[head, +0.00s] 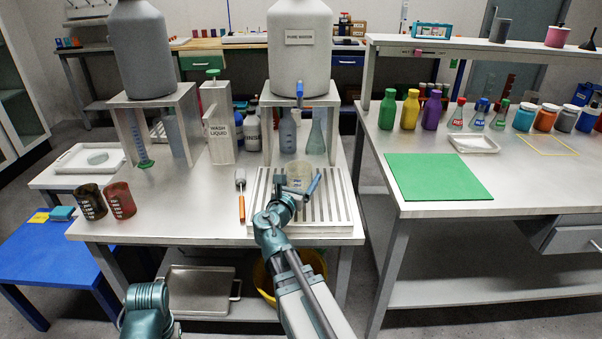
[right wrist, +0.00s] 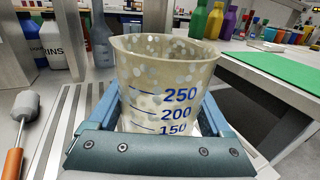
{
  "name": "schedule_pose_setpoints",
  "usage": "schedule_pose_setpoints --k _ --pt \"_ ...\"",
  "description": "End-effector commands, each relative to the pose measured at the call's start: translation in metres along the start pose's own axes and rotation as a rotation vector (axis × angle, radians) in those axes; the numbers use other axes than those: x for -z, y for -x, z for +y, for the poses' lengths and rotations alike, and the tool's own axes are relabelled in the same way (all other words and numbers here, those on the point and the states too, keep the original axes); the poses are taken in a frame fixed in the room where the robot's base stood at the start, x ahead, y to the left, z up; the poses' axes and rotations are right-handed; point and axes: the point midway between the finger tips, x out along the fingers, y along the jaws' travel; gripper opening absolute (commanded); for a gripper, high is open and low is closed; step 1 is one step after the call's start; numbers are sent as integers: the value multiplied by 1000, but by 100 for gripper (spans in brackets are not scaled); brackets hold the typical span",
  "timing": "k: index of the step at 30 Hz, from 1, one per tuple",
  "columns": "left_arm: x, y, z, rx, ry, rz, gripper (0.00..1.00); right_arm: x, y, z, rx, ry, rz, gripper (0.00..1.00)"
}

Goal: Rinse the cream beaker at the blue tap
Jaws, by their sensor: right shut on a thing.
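The cream beaker (head: 299,176), a spotted, see-through vessel with blue volume marks, is upright over the slatted drain tray (head: 262,190) in the head view. It fills the middle of the right wrist view (right wrist: 165,85). My right gripper (head: 301,187) is shut on the beaker, with a blue finger along each side. The blue tap (head: 300,91) is on the front of the grey tank (head: 300,55), above and behind the beaker. I cannot tell whether the beaker touches the slats. Part of my left arm shows at the bottom left, but its gripper is out of view.
A brush (head: 241,196) with an orange handle lies left of the tray. The wash liquid container (head: 216,122) and rinse bottles (head: 251,128) stand behind. Two dark beakers (head: 106,201) stand at the left edge. A side bench with a green mat (head: 435,177) is at right.

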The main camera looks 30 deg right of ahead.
Motion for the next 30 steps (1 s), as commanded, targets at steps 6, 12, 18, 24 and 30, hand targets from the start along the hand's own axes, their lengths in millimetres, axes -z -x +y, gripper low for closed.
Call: schedule_pose_setpoints --k 6,12,18,24,30 --pt "0 2 0 0 0 0 0 -2 12 -9 0 0 0 21" --pt "0 3 0 -1 0 0 0 -3 16 -12 0 0 0 21" --pt "0 4 0 -1 0 0 0 -4 17 -13 0 0 0 21" --pt "-1 18 -2 -1 0 0 0 -18 17 -13 0 0 0 21" --pt "-2 37 -4 -1 0 0 0 -37 17 -13 0 0 0 21"
